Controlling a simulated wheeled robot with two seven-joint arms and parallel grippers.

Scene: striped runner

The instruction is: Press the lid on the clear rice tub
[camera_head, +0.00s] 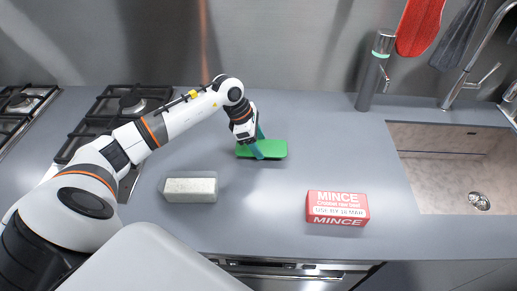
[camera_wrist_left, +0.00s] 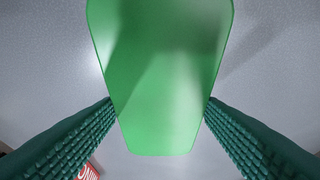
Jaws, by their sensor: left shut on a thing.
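The green lid (camera_head: 273,149) is at the middle of the grey counter, toward the back. My left gripper (camera_head: 259,148) is shut on it, with the teal fingers at its two edges. In the left wrist view the lid (camera_wrist_left: 160,70) reaches down from the top between the ribbed fingers (camera_wrist_left: 160,115). I cannot tell whether it rests on the counter or hangs just above it. The clear rice tub (camera_head: 190,188), filled with white rice, stands to the left and nearer, open on top and apart from the lid. My right gripper is not in view.
A red mince pack (camera_head: 337,208) sits at the front right; its corner shows in the left wrist view (camera_wrist_left: 88,171). A sink (camera_head: 450,175) is at the right, a dark grey cylinder (camera_head: 374,75) behind, and a black-grated hob (camera_head: 125,105) at the left. The counter between tub and pack is clear.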

